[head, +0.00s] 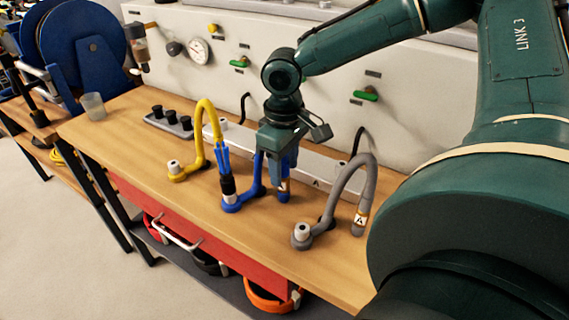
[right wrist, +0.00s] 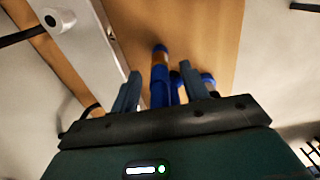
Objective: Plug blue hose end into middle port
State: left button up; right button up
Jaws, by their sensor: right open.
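My right gripper (head: 281,172) is open and points down over the wooden bench. The blue hose (head: 255,184) rises from a round blue foot at its left and runs behind the gripper; its banded end (head: 284,188) shows just below the fingers. In the right wrist view, the blue hose (right wrist: 160,86) stands between the two spread fingers (right wrist: 160,72). A long white box (head: 325,170) lies behind the gripper, with a white cylindrical port (head: 223,124) at its left end; a white cylinder (right wrist: 58,20) also shows in the wrist view. The middle port is not visible, and the gripper covers that stretch of the box. My left gripper is not in view.
A yellow hose (head: 203,108) with a blue forked piece (head: 222,157) arches close on the left. A grey hose (head: 350,172) arches on the right. A black-knobbed strip (head: 168,123) and a cup (head: 93,106) stand further left. The bench's front left is clear.

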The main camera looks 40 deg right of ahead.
aim_at(284, 175)
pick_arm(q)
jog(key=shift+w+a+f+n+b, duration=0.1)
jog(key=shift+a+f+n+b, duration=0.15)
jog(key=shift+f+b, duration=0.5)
pick_arm(e)
jog(key=shift+f, duration=1.85)
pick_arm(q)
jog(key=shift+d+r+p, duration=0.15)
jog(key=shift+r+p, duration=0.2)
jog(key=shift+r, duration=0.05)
pick_arm(e)
grip_shut()
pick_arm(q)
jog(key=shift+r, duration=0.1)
pick_arm(e)
jog(key=shift+r, duration=0.15)
